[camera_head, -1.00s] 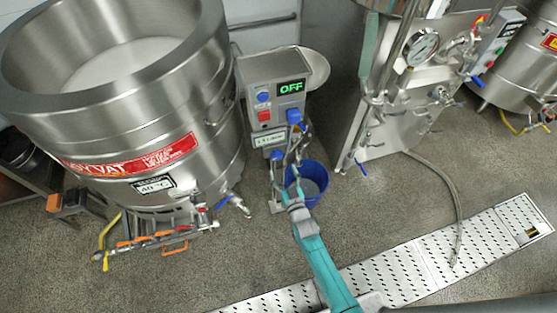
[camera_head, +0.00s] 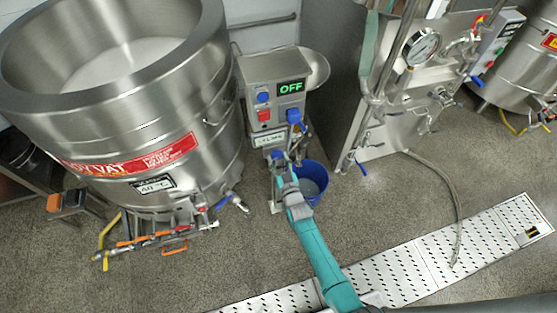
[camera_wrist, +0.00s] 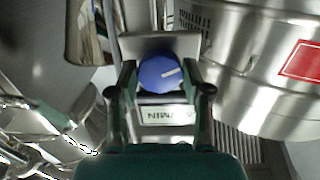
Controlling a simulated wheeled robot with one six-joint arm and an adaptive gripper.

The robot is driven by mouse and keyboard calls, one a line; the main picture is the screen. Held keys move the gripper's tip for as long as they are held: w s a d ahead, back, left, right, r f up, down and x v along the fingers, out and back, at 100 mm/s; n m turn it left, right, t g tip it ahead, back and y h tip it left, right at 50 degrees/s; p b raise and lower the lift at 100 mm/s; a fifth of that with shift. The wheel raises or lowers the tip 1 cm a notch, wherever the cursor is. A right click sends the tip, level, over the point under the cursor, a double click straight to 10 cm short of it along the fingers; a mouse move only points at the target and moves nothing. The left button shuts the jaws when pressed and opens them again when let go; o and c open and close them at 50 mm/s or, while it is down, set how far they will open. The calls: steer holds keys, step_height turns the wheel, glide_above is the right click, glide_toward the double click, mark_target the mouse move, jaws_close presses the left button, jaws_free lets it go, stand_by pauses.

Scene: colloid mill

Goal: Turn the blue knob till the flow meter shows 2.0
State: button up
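The blue knob (camera_wrist: 160,73) with a pale pointer line shows in the wrist view, between the two fingers of my gripper (camera_wrist: 160,82). The fingers are spread, one on each side of it; I cannot tell whether they touch it. In the head view the knob (camera_head: 277,155) sits low on the front of the metal control box (camera_head: 268,72), just above my gripper (camera_head: 281,168). A pale flow meter window (camera_head: 268,138) is above the knob; its digits are too small to read.
The box has a green "OFF" display (camera_head: 291,87), a red button (camera_head: 264,115) and another blue knob (camera_head: 294,115). A blue bucket (camera_head: 314,180) stands below. A large steel vat (camera_head: 120,110) is close on the left; a steel machine (camera_head: 335,90) is on the right.

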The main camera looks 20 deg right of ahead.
steer(key=shift+c, duration=1.3)
steer(key=shift+n, duration=2.8)
steer(key=o, duration=1.2)
steer(key=shift+c, duration=0.2)
steer(key=shift+s, duration=0.15)
steer(key=s, duration=1.1)
steer(key=shift+s, duration=0.35)
